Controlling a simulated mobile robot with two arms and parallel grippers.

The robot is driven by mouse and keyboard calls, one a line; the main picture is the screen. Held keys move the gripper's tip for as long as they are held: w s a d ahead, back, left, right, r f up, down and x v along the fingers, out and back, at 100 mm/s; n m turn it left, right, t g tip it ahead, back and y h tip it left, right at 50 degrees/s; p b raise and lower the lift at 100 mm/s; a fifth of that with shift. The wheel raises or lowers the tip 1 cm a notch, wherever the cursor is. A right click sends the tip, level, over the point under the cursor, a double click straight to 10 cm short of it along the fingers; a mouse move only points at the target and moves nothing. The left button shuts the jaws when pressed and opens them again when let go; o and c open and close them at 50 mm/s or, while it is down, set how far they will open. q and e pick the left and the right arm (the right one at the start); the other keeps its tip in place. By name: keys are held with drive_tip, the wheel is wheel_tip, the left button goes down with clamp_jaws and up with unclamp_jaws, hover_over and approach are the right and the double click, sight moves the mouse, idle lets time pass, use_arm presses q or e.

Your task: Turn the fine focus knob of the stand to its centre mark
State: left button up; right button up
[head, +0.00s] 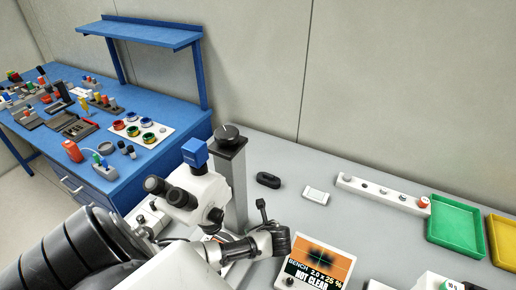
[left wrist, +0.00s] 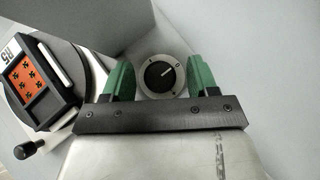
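The fine focus knob (left wrist: 158,77) shows in the left wrist view as a black disc with a white pointer line, set in a pale round dial with marks. The pointer aims to the upper right, close to a mark that looks like a 0. My left gripper (left wrist: 154,84) has two green fingers spread apart, one on each side of the knob; I cannot tell whether they touch it. In the head view the stand's grey column (head: 236,185) carries the white microscope (head: 195,192); my left fingers and this knob cannot be made out there. My right gripper is not in view.
A black knob (head: 228,132) tops the column. A dark tray labelled R5 (left wrist: 37,80) sits left of my fingers. Green (head: 456,227) and yellow (head: 502,243) trays stand at the right.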

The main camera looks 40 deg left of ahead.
use_arm(q)
drive_tip(key=v, duration=1)
drive_tip(key=shift+d+r+b, duration=0.25)
drive_tip(key=shift+d+b, duration=0.05)
drive_tip(key=shift+s, duration=0.1)
